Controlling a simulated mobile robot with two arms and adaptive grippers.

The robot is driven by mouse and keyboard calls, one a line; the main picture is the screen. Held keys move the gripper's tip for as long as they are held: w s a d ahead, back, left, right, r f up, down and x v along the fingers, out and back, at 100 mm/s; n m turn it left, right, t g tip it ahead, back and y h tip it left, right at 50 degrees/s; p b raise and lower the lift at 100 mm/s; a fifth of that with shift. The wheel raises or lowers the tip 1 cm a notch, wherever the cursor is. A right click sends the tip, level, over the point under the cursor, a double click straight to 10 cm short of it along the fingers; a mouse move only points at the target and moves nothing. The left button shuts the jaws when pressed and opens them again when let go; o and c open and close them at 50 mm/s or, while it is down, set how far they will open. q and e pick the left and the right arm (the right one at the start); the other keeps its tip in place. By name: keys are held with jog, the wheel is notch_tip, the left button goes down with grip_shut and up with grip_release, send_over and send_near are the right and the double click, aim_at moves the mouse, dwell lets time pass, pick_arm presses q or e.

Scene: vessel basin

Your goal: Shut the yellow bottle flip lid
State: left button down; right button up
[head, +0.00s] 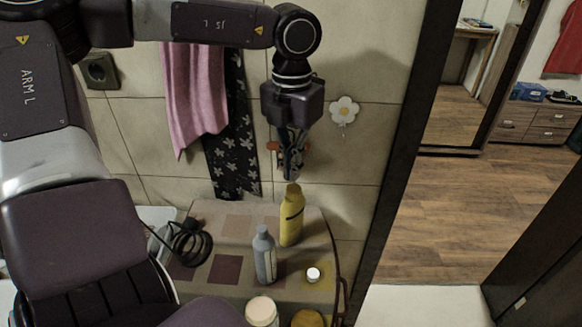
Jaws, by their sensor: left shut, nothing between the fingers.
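The yellow bottle (291,216) stands upright near the back of the small table, with a dark band across its upper body. Its yellow top shows just below my left gripper (292,174). My left gripper points down, its fingers shut and empty, with the tips at or just above the bottle's top; I cannot tell whether they touch. The state of the flip lid is too small to make out. My right gripper is not in view.
A grey bottle (264,256) stands left of and in front of the yellow one. A small white cap (313,274), a cream-lidded jar (262,312) and a coiled black cable (190,243) are on the table (235,212). Towels (195,95) hang on the tiled wall behind.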

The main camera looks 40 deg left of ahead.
pick_arm(q)
notch_tip(320, 180, up, 6)
jog(key=p, duration=0.3)
dwell(0.3)
jog(key=shift+r, duration=0.1)
dwell(0.3)
